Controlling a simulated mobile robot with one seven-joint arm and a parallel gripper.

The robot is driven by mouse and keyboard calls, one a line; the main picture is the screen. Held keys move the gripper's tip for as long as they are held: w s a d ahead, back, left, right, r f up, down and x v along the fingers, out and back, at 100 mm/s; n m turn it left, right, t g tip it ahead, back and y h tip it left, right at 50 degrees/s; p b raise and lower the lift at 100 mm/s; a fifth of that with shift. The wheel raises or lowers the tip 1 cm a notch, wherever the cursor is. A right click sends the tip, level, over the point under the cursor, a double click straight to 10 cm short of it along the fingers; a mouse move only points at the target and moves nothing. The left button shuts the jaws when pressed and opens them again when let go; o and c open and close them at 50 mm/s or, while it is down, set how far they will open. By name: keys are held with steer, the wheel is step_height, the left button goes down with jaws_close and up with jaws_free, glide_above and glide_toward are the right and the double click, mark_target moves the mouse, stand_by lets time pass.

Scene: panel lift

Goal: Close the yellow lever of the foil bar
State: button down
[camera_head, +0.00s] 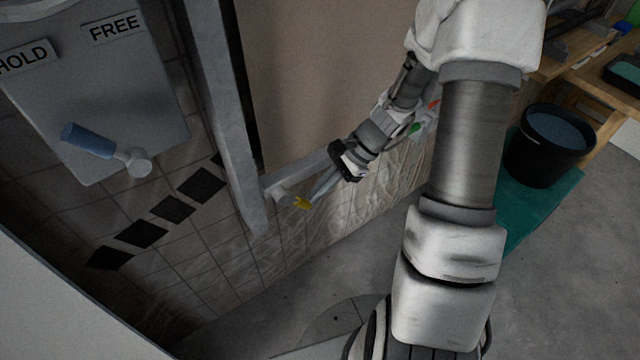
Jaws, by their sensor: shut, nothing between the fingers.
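The yellow lever (302,203) shows as a small yellow piece low on the wall, near the lower left end of the grey foil bar (305,172). Clear foil (345,218) hangs in wrinkles below the bar over the tiles. My gripper (347,174) is shut and empty, just right of and above the lever, close in front of the bar. A gap shows between it and the lever in the picture. Whether the fingertips touch the bar cannot be told. My forearm hides the right part of the bar.
A grey upright post (225,115) stands left of the lever. A grey panel (95,80) marked HOLD and FREE carries a blue-handled lever (90,141). A black bucket (550,145) stands on a green mat (545,205) by a wooden bench (590,75). The floor below the lever is clear.

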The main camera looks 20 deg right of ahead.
mark_target(310, 206)
steer(key=shift+s+x, duration=0.2)
steer(key=shift+x, duration=0.75)
steer(key=shift+s+x, duration=0.15)
steer(key=shift+x, duration=0.75)
steer(key=shift+f, duration=0.15)
steer(key=p+v, duration=0.5)
steer(key=v, duration=1.2)
steer(key=shift+d, duration=0.2)
